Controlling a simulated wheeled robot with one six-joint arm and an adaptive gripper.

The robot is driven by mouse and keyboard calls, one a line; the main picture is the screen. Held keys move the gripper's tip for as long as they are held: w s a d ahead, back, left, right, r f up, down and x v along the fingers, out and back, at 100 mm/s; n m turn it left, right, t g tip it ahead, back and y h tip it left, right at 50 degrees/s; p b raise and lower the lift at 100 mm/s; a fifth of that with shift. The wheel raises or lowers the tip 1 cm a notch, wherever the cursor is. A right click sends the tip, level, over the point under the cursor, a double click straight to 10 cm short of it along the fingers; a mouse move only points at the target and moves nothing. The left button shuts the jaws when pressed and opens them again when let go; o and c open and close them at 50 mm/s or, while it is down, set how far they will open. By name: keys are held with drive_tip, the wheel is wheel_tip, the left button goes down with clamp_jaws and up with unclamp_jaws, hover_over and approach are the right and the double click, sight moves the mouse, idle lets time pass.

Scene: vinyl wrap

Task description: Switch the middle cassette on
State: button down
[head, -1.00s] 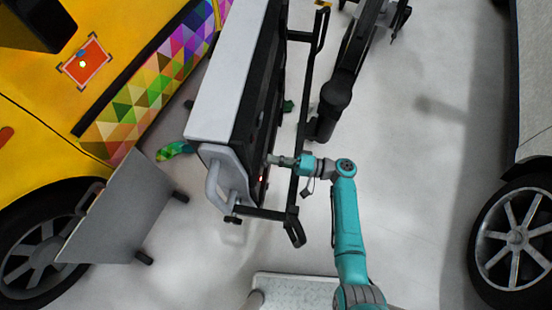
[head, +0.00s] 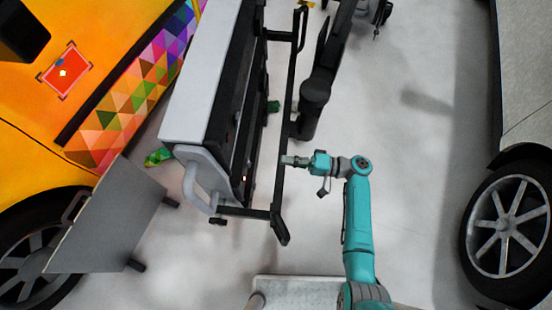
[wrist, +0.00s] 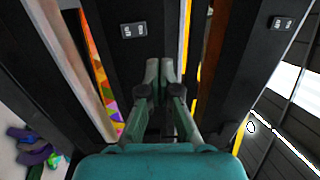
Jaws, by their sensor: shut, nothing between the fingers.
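My gripper (head: 288,160) is shut and empty beside the long cart (head: 199,75), at its dark right side, apart from the cart body. In the wrist view my gripper (wrist: 165,66) has its fingertips close together in front of a black panel (wrist: 160,12). That panel carries a small switch (wrist: 133,30) with light markings, above and left of the fingertips. A second black panel to the right carries a similar switch (wrist: 281,22). The switch positions are too small to read. I cannot tell which panel is the middle cassette.
A black rail (head: 288,100) runs along the cart's right side, close to my gripper. A yellow-orange car (head: 75,130) stands at the left, with a grey panel (head: 105,225) before it. A wheel (head: 507,230) of another car is at right.

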drive_tip(key=shift+s+d+r, duration=0.1)
drive_tip(key=shift+d+r, duration=0.1)
drive_tip(key=shift+d, duration=0.8)
drive_tip(key=shift+s+d+r, duration=0.1)
drive_tip(key=shift+d+r, duration=0.05)
drive_tip(key=shift+d, duration=0.85)
drive_tip(key=s+a+f+m+t+h, duration=0.2)
drive_tip(key=s+f+m+t+h, duration=0.2)
drive_tip(key=s+f+h, duration=0.55)
drive_tip(key=s+d+f+t+h, duration=0.1)
drive_tip(key=s+d+f+h, duration=0.15)
drive_tip(key=s, duration=0.35)
drive_tip(key=s+d+f+t+h, duration=0.1)
drive_tip(key=s+d+f, duration=0.15)
drive_tip(key=s, duration=0.35)
drive_tip(key=s+d+r+n+t+h, duration=0.1)
drive_tip(key=s+d+r+t+h, duration=0.1)
drive_tip(key=s+d+r+h, duration=0.3)
drive_tip(key=s+d+r+t, duration=0.1)
drive_tip(key=s+d+r, duration=0.2)
drive_tip(key=r, duration=0.4)
wheel_tip(320, 180, up, 19)
drive_tip(key=s+d+n+t+h, duration=0.1)
drive_tip(key=s+n+t, duration=0.2)
drive_tip(key=t, duration=0.1)
drive_tip(key=shift+n, duration=0.4)
drive_tip(key=shift+f, duration=0.1)
